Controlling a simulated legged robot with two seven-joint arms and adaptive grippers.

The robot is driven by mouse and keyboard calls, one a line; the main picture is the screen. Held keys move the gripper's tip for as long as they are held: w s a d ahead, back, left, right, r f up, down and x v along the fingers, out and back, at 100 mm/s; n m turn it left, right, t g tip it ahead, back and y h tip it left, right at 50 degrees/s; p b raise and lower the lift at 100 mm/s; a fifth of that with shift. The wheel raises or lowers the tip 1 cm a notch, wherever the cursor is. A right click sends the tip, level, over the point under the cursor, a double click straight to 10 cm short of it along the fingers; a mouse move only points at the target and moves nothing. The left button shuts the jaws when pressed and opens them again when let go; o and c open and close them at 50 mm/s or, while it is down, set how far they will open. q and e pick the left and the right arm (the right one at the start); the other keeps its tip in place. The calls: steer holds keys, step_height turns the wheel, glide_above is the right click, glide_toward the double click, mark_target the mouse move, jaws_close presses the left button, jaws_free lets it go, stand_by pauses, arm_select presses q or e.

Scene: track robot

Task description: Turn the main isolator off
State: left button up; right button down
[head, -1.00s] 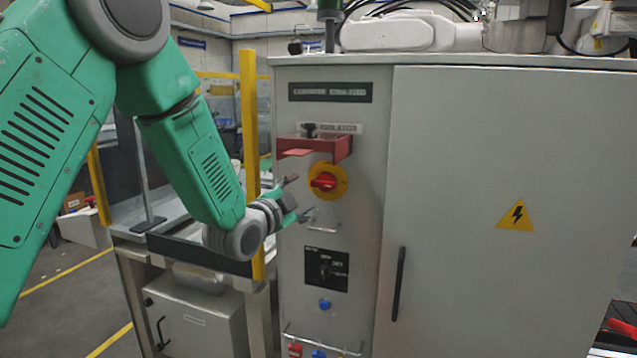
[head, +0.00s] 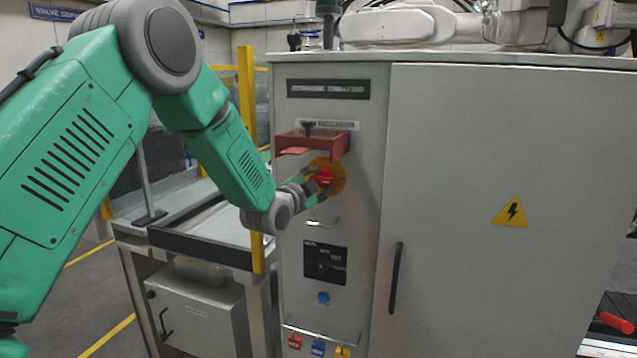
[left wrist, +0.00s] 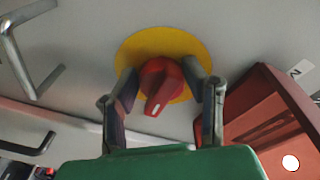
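The main isolator is a red rotary knob (head: 324,177) on a round yellow plate (head: 340,178) on the grey cabinet's narrow left panel. In the left wrist view the knob (left wrist: 160,82) has a white mark on its grip bar, on the yellow disc (left wrist: 185,45). My left gripper (head: 318,182) is at the knob. In the left wrist view its two fingers (left wrist: 165,90) stand open on either side of the knob, with small gaps showing. Whether a fingertip touches the plate is unclear. My right gripper is in neither view.
A red open bracket (head: 325,145) juts out just above the knob. Below are a small metal handle (head: 322,222), a black selector panel (head: 325,264), a blue button (head: 323,298) and a rail with coloured tags (head: 318,347). A yellow post (head: 247,110) stands left of the cabinet.

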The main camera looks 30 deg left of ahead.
arm_select(q)
steer(key=shift+d+r, duration=0.2)
steer(key=shift+d, duration=0.2)
